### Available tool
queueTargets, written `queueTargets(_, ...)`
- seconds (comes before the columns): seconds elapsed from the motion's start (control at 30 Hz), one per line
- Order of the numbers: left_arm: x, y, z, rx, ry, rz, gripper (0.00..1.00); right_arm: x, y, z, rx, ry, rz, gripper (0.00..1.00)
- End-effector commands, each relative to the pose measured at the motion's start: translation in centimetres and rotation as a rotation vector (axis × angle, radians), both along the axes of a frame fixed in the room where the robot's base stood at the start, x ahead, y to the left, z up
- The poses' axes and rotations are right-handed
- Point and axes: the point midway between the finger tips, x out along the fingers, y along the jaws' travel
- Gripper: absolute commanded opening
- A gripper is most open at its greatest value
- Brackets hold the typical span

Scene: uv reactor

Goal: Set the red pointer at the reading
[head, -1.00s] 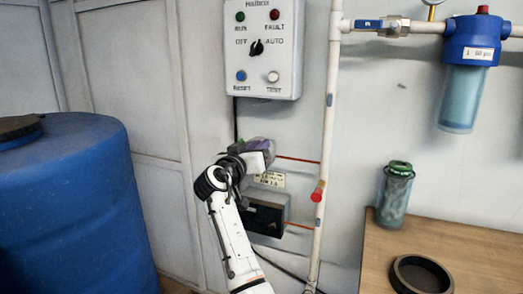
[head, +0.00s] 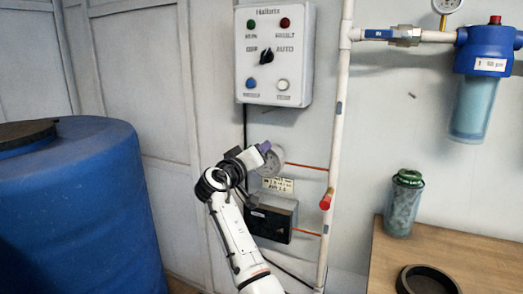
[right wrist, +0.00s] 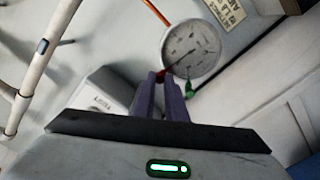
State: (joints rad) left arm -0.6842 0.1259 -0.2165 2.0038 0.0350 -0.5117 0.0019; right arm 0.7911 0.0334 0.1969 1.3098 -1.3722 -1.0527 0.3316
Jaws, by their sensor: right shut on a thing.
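A round white gauge (head: 271,163) with a dark needle is mounted on the wall, left of the white pipe. In the right wrist view the gauge face (right wrist: 191,48) is seen at an angle, with a small red piece (right wrist: 160,73) at its rim and a green piece (right wrist: 190,82) lower on the rim. My right gripper (head: 264,147) is at the gauge's upper left edge. In the wrist view its purple fingers (right wrist: 160,82) are closed together on the red piece and partly hide it. The exact scale reading is too small to tell. My left gripper is not in view.
A control box (head: 274,55) hangs above the gauge. Below it are a small label plate (head: 278,184) and a black-fronted box (head: 270,220). The white pipe (head: 336,150) with a red-handled valve (head: 326,199) is on the right. A blue barrel (head: 70,215) stands left.

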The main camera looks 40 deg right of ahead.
Motion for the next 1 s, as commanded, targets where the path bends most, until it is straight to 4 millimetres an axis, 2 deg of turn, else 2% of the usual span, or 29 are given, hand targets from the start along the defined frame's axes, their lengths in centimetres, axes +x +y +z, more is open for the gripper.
queueTargets(0.17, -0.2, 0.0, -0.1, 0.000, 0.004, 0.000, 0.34, 0.1, 0.0, 0.1, -0.002, -0.003, 0.002, 0.00)
queueTargets(0.2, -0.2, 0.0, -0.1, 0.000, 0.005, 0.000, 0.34, 0.1, 0.0, 0.1, -0.002, -0.003, 0.002, 0.13)
queueTargets(0.3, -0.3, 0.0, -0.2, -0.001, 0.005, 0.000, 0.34, 0.0, 0.0, 0.1, -0.002, -0.003, 0.002, 0.30)
queueTargets(0.67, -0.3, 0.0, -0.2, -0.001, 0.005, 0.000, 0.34, -0.1, 0.4, 0.0, 0.000, -0.002, 0.002, 0.30)
queueTargets(0.77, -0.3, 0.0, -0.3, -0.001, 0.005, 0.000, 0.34, -0.5, 1.5, -0.1, 0.001, -0.003, 0.002, 0.30)
queueTargets(1.0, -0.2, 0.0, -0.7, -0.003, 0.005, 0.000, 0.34, -2.3, 5.9, -0.1, 0.001, -0.003, 0.004, 0.30)
